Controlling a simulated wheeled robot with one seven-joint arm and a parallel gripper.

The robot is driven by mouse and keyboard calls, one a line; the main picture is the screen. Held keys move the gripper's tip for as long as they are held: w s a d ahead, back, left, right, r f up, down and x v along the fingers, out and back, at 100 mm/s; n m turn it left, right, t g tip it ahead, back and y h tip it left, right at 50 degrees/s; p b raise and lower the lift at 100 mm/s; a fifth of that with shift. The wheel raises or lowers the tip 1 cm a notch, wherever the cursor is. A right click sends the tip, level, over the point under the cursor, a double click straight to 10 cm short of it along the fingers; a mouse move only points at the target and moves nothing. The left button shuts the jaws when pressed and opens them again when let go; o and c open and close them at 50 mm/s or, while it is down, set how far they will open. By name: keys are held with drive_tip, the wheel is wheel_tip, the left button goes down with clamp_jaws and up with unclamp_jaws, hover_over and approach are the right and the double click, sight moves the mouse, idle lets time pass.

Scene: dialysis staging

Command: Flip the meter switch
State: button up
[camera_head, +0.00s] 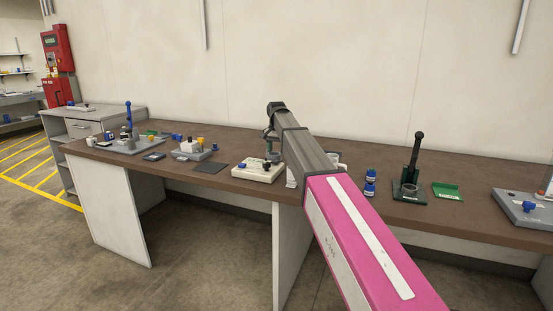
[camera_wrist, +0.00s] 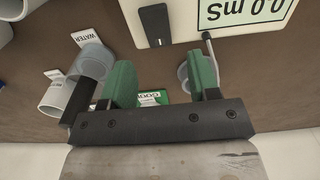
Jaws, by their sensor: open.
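In the wrist view the cream meter (camera_wrist: 245,18) lies at the top, its green display reading 0.0 mS upside down. Its black switch (camera_wrist: 155,25) is on the face left of the display. Which way the switch is set I cannot tell. In the head view a cream box (camera_head: 256,172) on the table appears to be this meter. My gripper (camera_wrist: 162,80) has green fingers spread wide with nothing held between them. The fingers are apart from the switch, which lies above the gap in the picture. In the head view my arm partly hides the gripper.
Grey cups, one tagged WATER (camera_wrist: 92,62), stand close by the left finger. A probe (camera_wrist: 188,76) on a cable is by the right finger. A green card (camera_wrist: 152,98) lies below. Blue bottles (camera_head: 370,183) and a black-handled press (camera_head: 413,170) stand to the right.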

sight(275, 162)
drive_tip(key=shift+f, duration=2.15)
drive_tip(key=c, duration=0.9)
